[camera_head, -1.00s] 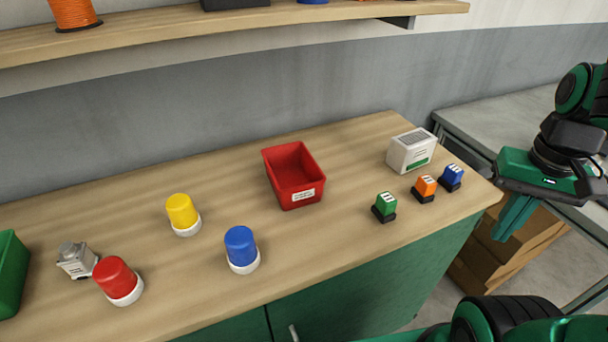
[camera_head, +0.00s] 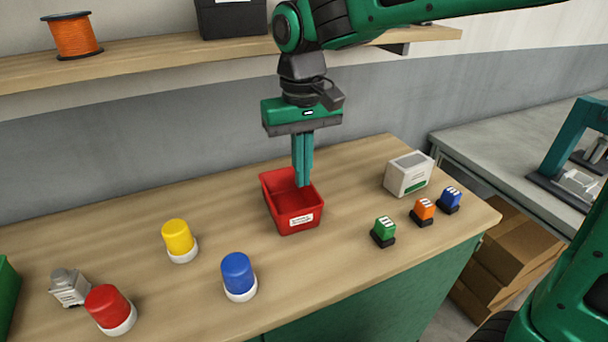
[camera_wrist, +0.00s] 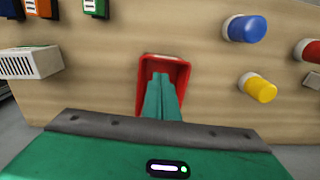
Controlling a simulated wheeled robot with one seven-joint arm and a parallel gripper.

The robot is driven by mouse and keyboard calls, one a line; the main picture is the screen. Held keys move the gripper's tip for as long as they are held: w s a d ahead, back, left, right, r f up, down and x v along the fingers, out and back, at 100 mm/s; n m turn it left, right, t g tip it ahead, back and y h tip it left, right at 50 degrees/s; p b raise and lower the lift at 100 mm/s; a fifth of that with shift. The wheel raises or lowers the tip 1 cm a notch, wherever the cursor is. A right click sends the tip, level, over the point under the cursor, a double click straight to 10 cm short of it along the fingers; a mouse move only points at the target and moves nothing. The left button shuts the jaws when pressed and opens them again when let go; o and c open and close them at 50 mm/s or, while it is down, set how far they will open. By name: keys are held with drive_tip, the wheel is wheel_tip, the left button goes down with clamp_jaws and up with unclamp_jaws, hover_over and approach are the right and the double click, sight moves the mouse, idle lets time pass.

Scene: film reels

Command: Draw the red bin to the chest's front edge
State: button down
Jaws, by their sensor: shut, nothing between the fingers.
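The red bin (camera_head: 298,221) stands upright on the wooden top of the chest (camera_head: 350,267), back from the front edge, with a white label on its front wall. It looks empty apart from my fingers. My gripper (camera_head: 303,184) points down with its fingers shut together, the tips over or inside the bin's opening. How deep they reach, and whether they touch a wall, I cannot tell. In the wrist view the bin (camera_wrist: 181,72) shows around the tips of the shut green fingers (camera_wrist: 161,78). Nothing is held.
Yellow (camera_head: 177,236), blue (camera_head: 237,272) and red (camera_head: 106,305) capped lamps stand left of the bin. A white box (camera_head: 408,174) and small green (camera_head: 384,229), orange (camera_head: 424,210) and blue (camera_head: 449,197) blocks stand to the right. The wooden top before the bin is clear. A shelf (camera_head: 150,55) overhangs behind.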

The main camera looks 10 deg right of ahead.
wheel_tip(320, 180, down, 8)
drive_tip(key=shift+d, duration=0.1)
idle(0.5)
